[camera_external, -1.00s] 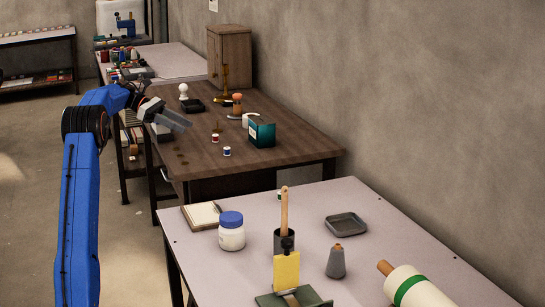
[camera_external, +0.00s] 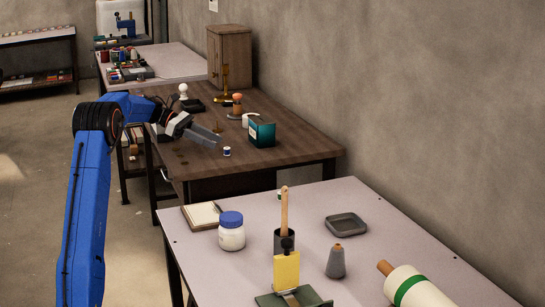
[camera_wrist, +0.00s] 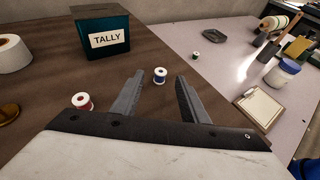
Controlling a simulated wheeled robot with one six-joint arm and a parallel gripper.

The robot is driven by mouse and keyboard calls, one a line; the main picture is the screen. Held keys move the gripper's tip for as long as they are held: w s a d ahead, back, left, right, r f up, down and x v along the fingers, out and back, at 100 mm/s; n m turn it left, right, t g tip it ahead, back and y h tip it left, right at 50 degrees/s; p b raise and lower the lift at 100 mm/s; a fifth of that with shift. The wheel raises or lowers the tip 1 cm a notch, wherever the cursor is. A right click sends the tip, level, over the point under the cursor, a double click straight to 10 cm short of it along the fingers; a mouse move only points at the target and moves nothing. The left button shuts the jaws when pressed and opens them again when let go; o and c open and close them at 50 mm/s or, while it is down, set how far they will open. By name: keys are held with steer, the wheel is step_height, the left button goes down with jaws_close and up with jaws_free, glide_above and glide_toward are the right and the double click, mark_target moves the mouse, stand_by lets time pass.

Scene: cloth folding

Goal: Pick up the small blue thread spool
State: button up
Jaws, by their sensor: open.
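The small blue thread spool (camera_external: 227,151) stands upright on the dark wooden table, near its front edge. In the wrist view the blue spool (camera_wrist: 160,76) lies ahead, between the lines of the two fingers, just beyond their tips and not touched. My gripper (camera_external: 205,141) is open and empty, low over the table, to the left of the blue spool; its fingers also show in the wrist view (camera_wrist: 159,76). A red spool (camera_wrist: 83,101) stands to the left of my left finger. The red spool is hidden behind the gripper in the external view.
A dark green TALLY box (camera_external: 262,131) stands behind the blue spool, with a white roll (camera_external: 247,120) beside it. A pale table (camera_wrist: 215,75) lies across a gap, with a small green spool (camera_wrist: 196,56), a clipboard (camera_wrist: 259,107) and a blue-lidded jar (camera_wrist: 283,71).

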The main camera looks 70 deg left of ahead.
mark_target(223, 154)
steer(key=shift+x, duration=2.5)
jaws_close()
